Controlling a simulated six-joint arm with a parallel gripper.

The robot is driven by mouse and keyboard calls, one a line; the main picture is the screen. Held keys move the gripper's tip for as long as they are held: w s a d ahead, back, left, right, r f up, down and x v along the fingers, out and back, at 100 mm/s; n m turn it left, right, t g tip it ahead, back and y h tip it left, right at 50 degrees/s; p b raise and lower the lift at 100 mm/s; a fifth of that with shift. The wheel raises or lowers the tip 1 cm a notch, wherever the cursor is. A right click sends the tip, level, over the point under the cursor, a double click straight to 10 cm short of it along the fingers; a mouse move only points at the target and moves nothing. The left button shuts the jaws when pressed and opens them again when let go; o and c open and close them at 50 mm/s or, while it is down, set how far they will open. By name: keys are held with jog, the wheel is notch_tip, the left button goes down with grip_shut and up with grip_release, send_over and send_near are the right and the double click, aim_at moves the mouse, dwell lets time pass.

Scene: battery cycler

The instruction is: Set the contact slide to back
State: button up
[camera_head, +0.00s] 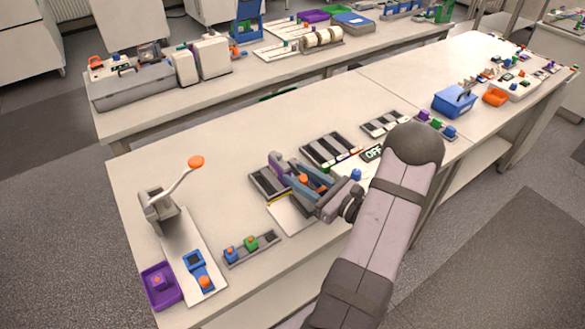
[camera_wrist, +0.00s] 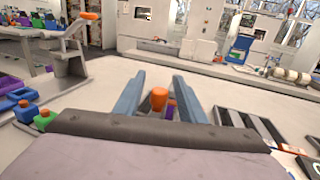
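The contact slide is a low device with an orange knob (camera_head: 303,178) near the front middle of the near bench. My gripper (camera_head: 292,172) is low over it, with its two blue fingers on either side of the knob. In the wrist view, the orange knob (camera_wrist: 159,99) stands between the open fingers (camera_wrist: 158,76), with a visible gap on each side. A purple part (camera_wrist: 170,108) shows beside the knob; a purple block (camera_head: 276,164) also shows by the fingertips in the head view. My gripper hides much of the slide, so its setting cannot be told.
A dark slotted plate (camera_head: 332,149) lies behind and right. A lever with an orange ball (camera_head: 196,162) stands at the left. A strip with blue and green buttons (camera_head: 251,248) and a purple tray (camera_head: 160,301) are at the front left. Bench between the lever and slide is clear.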

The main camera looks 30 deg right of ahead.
jog(key=x, duration=0.2)
jog(key=shift+w+a+p, duration=0.1)
jog(key=shift+w+p, duration=0.25)
jog(key=shift+w, duration=0.05)
grip_shut()
jog(key=a, duration=0.5)
jog(key=shift+a+b, duration=0.15)
jog(key=shift+b, duration=0.2)
grip_release()
jog(key=shift+a, duration=0.2)
